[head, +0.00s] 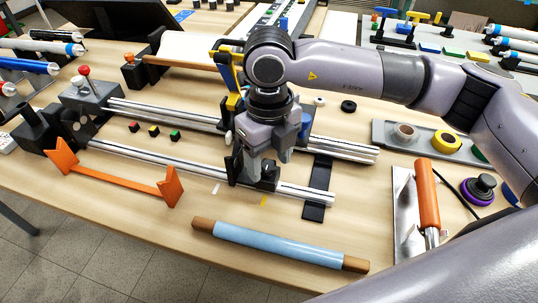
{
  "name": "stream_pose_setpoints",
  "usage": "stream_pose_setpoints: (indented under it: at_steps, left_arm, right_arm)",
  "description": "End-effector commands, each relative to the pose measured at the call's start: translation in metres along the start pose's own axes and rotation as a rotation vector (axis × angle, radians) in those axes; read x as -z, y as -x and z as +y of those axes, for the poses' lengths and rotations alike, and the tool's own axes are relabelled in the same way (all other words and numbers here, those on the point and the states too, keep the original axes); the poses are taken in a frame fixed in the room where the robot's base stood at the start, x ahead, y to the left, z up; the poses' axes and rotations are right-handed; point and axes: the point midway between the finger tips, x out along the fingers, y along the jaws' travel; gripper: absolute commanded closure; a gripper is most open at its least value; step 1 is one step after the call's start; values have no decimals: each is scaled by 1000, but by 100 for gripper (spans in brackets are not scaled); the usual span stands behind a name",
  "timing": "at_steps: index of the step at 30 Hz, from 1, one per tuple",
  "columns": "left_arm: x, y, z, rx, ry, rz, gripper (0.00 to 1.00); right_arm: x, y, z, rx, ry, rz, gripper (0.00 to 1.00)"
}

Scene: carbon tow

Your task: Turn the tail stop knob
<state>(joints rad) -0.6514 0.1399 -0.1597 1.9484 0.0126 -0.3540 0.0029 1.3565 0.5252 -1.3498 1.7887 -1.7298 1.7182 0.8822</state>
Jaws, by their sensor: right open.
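The tail stop (268,179) is a dark block on the silver rails of the winding bench, right of centre. My right gripper (254,166) points down over it, with its fingers at the block. The gripper is open. Its fingers and body cover much of the tail stop, and I cannot make out the knob or whether the fingers touch it. My left gripper is not in view.
An orange V-ended stand (122,180) lies in front of the rails. A blue-wrapped rod (280,243) lies near the table's front edge. A metal plate with an orange-handled tool (428,195) and a tray of rolls (386,134) are at right.

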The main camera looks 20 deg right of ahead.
Motion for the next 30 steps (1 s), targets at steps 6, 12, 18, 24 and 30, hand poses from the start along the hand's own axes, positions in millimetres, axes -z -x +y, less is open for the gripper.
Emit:
stream_pose_setpoints:
  at_steps: [6,12,18,24,30]
  left_arm:
    - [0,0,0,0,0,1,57]
    - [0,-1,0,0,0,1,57]
    - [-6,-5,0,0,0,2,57]
    - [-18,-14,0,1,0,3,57]
    - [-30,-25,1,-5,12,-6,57]
  right_arm:
    - [0,0,0,0,0,1,92]
    - [0,0,0,0,4,1,96]
    - [0,-2,0,0,51,1,96]
    - [0,-3,-1,0,169,-1,96]
    - [-1,-4,-1,1,347,-2,96]
